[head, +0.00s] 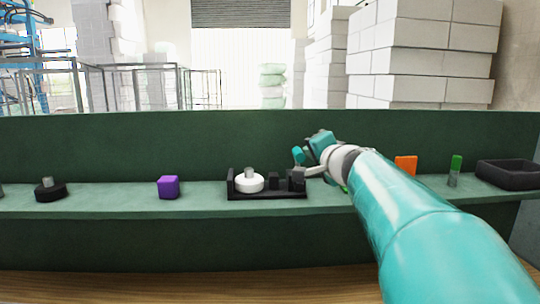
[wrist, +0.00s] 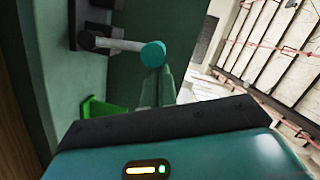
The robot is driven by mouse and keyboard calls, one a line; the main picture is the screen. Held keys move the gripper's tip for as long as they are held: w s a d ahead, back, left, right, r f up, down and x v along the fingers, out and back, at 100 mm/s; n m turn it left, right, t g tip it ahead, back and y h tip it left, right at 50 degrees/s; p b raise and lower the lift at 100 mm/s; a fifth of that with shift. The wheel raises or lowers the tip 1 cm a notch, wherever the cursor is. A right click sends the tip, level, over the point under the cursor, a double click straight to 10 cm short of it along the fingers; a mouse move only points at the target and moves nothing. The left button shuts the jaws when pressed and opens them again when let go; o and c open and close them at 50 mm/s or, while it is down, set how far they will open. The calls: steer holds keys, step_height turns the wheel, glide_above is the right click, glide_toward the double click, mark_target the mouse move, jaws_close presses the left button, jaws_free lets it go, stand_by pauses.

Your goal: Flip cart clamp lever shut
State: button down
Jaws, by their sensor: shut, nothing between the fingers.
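The black clamp fixture (head: 268,194) sits on the green shelf, with a white round part (head: 250,183) at its left end. Its lever shows in the wrist view as a grey rod (wrist: 118,44) rising from a black pivot (wrist: 87,40) and ending in a teal knob (wrist: 153,54). The knob also shows in the head view (head: 298,155), above the right end of the fixture. My gripper (wrist: 156,72) is shut and empty, its green-teal fingertips right at the knob from the right side. I cannot tell whether they touch. My arm hides part of the shelf.
A purple cube (head: 168,187) and a black disc with a peg (head: 50,190) stand left on the shelf. An orange block (head: 405,165), a green-topped peg (head: 455,168) and a black tray (head: 508,174) lie to the right. A green piece (wrist: 100,108) is near the fixture. A dark green wall stands behind.

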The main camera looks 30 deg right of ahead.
steer(key=a+n, duration=0.1)
steer(key=w+a+n, duration=0.1)
steer(key=a, duration=0.1)
steer(key=shift+w+n+g, duration=0.3)
steer(key=shift+n+g, duration=0.1)
steer(key=shift+w+a+f+h, duration=0.15)
steer(key=shift+w+a+h, duration=0.2)
steer(key=shift+a, duration=0.2)
steer(key=shift+a+f, duration=0.1)
steer(key=shift+d+r, duration=0.3)
steer(key=shift+r, duration=0.05)
glide_toward(298, 152)
steer(key=r, duration=0.1)
steer(key=s+r, duration=0.1)
steer(key=r, duration=0.1)
steer(key=shift+s+d+r, duration=0.15)
